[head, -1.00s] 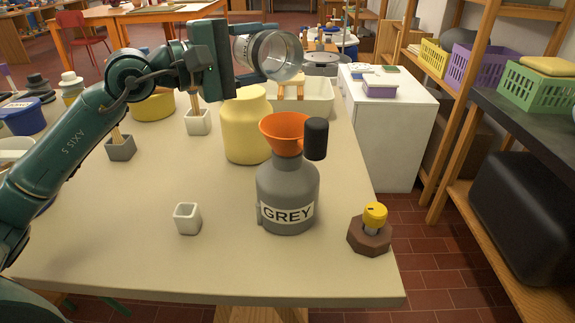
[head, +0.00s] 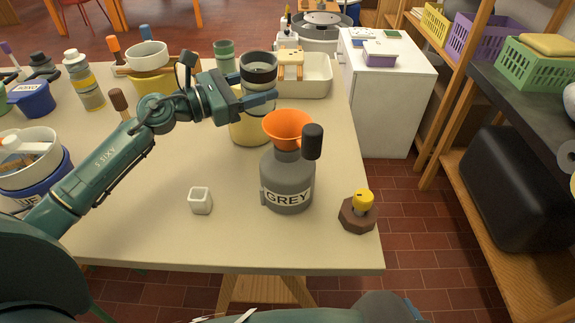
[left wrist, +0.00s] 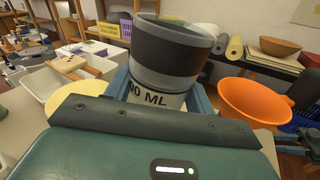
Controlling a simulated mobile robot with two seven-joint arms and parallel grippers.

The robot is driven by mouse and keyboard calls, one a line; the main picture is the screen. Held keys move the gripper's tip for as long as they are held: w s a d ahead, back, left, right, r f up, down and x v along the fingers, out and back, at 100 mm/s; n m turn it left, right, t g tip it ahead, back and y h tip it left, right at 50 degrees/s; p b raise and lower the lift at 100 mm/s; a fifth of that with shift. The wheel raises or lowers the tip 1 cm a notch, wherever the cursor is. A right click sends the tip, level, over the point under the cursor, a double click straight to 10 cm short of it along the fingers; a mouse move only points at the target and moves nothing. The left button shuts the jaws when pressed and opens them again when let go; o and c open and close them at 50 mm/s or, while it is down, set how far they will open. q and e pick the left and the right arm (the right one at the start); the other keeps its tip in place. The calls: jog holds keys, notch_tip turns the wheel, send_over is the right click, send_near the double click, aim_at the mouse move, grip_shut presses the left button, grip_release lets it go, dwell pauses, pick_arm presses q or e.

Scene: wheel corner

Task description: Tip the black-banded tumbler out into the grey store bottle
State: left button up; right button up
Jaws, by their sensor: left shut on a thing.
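The black-banded tumbler (head: 258,72) is in my left gripper (head: 260,101), behind and a little left of the orange funnel (head: 287,127). It is close to upright, mouth up, and does not touch the funnel. In the left wrist view the tumbler (left wrist: 168,50) stands between the fingers, with part of a "ML" mark showing. Its contents cannot be made out. The grey store bottle (head: 288,178), labelled GREY, stands upright on the table with the funnel in its neck. The funnel (left wrist: 255,102) also shows right of the tumbler in the left wrist view.
A black knob-like piece (head: 313,141) stands up beside the funnel. A yellow container (head: 245,132) is behind the bottle. A small white cup (head: 200,201) and a brown hexagonal piece with a yellow top (head: 358,212) flank the bottle. The table's front is mostly clear.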

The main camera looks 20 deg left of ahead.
aim_at(253, 57)
dwell(0.4)
pick_arm(q)
notch_tip(253, 57, up, 6)
jog(key=p, duration=0.4)
jog(key=shift+r+p, duration=0.15)
jog(key=shift+p, duration=0.25)
